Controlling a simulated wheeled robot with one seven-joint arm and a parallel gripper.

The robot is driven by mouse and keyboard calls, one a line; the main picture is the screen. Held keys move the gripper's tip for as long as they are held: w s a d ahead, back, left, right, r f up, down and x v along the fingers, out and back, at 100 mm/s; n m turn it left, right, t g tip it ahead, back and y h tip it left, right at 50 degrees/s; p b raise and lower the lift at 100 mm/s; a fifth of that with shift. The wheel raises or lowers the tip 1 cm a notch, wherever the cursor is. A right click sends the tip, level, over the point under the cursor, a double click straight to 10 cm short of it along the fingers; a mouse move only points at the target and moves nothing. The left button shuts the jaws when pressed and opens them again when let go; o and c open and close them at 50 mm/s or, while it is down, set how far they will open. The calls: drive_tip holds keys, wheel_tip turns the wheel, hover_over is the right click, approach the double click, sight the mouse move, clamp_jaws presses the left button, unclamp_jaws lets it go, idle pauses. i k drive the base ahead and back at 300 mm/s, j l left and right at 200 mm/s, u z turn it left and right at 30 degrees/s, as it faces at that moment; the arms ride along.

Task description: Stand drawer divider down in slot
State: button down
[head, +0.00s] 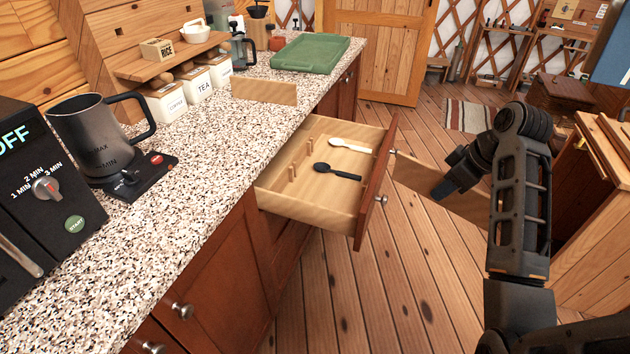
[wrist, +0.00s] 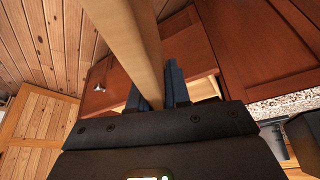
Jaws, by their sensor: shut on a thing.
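My gripper (head: 443,188) is shut on a flat wooden drawer divider (head: 413,174), to the right of the open drawer and apart from it. The divider also shows in the wrist view (wrist: 138,45) as a pale plank between the dark fingers (wrist: 155,92). In the head view it is held on edge, sloping down to the right, and the gripper hides part of it. The drawer (head: 374,190) is pulled out from the counter. Small wooden pegs (head: 292,173) stand in it, apparently marking the slot. A black spoon (head: 337,171) and a cream spoon (head: 350,145) lie inside.
A similar wooden board (head: 264,91) stands on the speckled counter (head: 215,145). A green tray (head: 311,53), canisters (head: 168,102) and a kettle (head: 92,137) are also there. A wooden cabinet (head: 595,225) stands at the right. The floor beyond the drawer is clear.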

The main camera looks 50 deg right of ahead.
sight(289, 186)
drive_tip(key=i, duration=1.1)
